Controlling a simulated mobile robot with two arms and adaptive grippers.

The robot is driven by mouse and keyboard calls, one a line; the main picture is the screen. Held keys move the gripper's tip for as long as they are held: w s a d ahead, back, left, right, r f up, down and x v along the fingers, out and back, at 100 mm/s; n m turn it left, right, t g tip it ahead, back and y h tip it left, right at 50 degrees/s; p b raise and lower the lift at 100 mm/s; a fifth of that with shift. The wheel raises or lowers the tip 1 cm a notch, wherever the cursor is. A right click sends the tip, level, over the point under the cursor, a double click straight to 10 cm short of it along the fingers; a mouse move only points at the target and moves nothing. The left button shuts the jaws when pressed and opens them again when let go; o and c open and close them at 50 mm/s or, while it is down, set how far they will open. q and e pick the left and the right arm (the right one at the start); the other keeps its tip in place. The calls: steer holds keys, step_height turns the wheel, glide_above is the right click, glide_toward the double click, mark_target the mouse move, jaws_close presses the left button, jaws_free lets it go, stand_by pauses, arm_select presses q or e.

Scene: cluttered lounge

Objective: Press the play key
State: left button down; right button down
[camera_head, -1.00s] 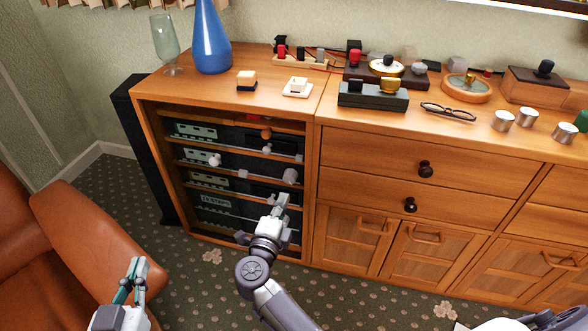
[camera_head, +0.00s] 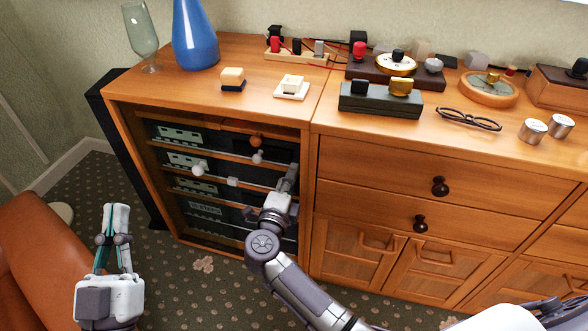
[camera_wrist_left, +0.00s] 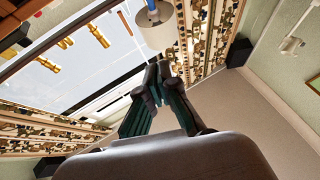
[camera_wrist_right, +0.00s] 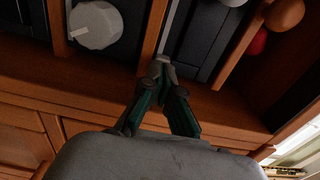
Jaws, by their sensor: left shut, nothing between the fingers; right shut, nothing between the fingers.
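The open cabinet (camera_head: 308,190) holds a stack of dark audio units with pale green panels (camera_head: 180,135) in the head view. I cannot tell which part is the play key. My right gripper (camera_head: 291,170) is shut and empty at the cabinet's right side; contact is unclear. In the right wrist view its tips (camera_wrist_right: 160,64) are between a white knob (camera_wrist_right: 95,25) and an orange knob (camera_wrist_right: 284,14). My left gripper (camera_head: 116,208) is shut and empty, pointing up, left of the cabinet.
A brown leather chair (camera_head: 35,250) stands at the lower left, close to my left arm. A dark speaker (camera_head: 125,150) flanks the cabinet. A blue vase (camera_head: 194,40) and a glass (camera_head: 140,35) stand on top. Drawers with dark knobs (camera_head: 440,186) lie to the right.

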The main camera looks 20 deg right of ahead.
arm_select(q)
steer(key=shift+d+r+t, duration=0.15)
steer(key=shift+r+t, duration=0.25)
steer(key=shift+r, duration=0.05)
arm_select(e)
steer(key=shift+w+d+r, duration=0.1)
steer(key=shift+w+d, duration=0.1)
steer(key=shift+w, duration=0.1)
